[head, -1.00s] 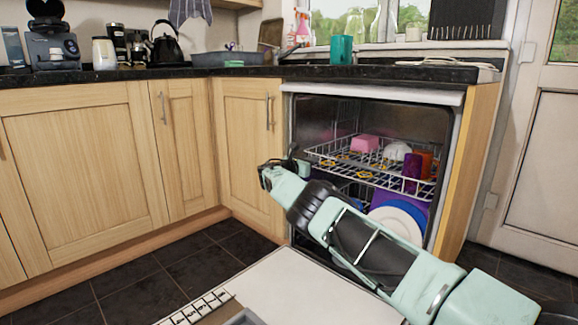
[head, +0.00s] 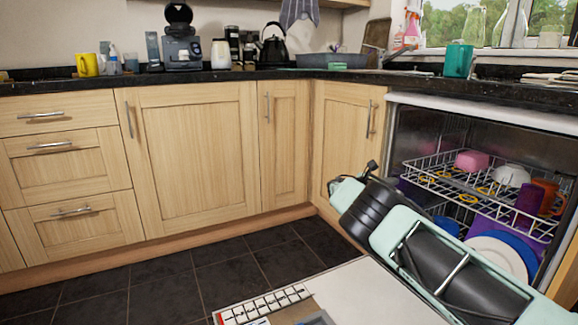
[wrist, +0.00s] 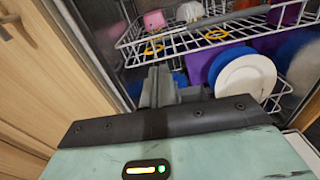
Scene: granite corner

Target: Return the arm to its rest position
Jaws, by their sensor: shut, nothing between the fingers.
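My gripper (wrist: 158,86) shows in the wrist view with its grey fingers together and nothing between them. It points toward the open dishwasher, in front of its racks. In the head view my arm reaches from the lower right toward the dishwasher's left front edge. The gripper there is mostly hidden behind my own wrist and cannot be made out clearly.
The dishwasher's upper rack (head: 447,182) holds a pink cup (head: 472,161), white bowl (head: 512,175), purple cup (head: 528,204) and orange mug (head: 546,194). A white plate (head: 497,257) stands below. The door (head: 375,290) is down. Dark floor at left is clear.

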